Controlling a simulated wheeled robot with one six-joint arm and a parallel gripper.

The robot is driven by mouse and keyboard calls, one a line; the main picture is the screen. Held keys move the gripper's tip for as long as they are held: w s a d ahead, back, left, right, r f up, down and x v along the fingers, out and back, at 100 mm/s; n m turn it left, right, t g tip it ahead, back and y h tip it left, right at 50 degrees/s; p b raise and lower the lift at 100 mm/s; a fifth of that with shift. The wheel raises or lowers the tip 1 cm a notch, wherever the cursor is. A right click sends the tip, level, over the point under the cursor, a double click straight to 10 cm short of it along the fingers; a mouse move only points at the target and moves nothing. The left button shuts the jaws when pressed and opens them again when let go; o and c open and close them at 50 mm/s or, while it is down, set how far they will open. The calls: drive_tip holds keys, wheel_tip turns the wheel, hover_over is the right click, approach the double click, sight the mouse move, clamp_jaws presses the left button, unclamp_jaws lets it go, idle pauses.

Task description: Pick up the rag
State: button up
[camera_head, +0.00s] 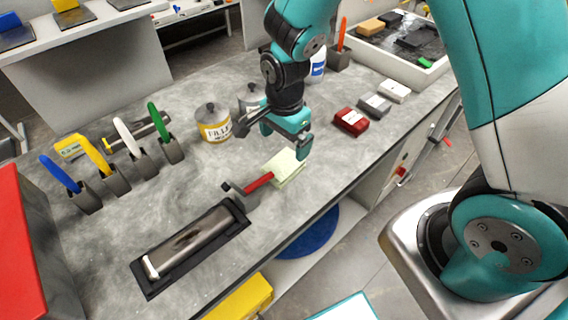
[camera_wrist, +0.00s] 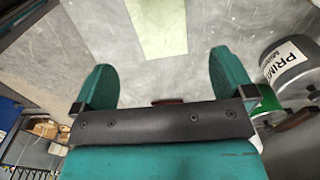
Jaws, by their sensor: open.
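The rag looks like a pale yellow-green flat cloth (camera_head: 288,166) on the grey worktop. A red-handled tool (camera_head: 258,182) lies against its left side. My gripper (camera_head: 289,136) is open and empty, a little above the worktop close to the rag. In the wrist view the two teal fingers of my gripper (camera_wrist: 163,82) are spread wide. The pale rag (camera_wrist: 164,28) shows there at the top middle, beyond the fingertips and not between them. Its upper end is cut off by the picture edge.
A filler can (camera_head: 213,125) stands left of my gripper; a primer can (camera_wrist: 285,68) is close on the right in the wrist view. A red block (camera_head: 351,121) lies to the right. A dark tray with a metal roller-like piece (camera_head: 190,245) lies near the front edge (camera_head: 330,208).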

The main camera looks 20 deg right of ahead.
sight(284, 163)
wheel_tip(284, 163, down, 9)
drive_tip(key=shift+a+p, duration=0.1)
drive_tip(key=shift+p, duration=1.15)
drive_tip(key=c, duration=1)
drive_tip(key=shift+r, duration=0.1)
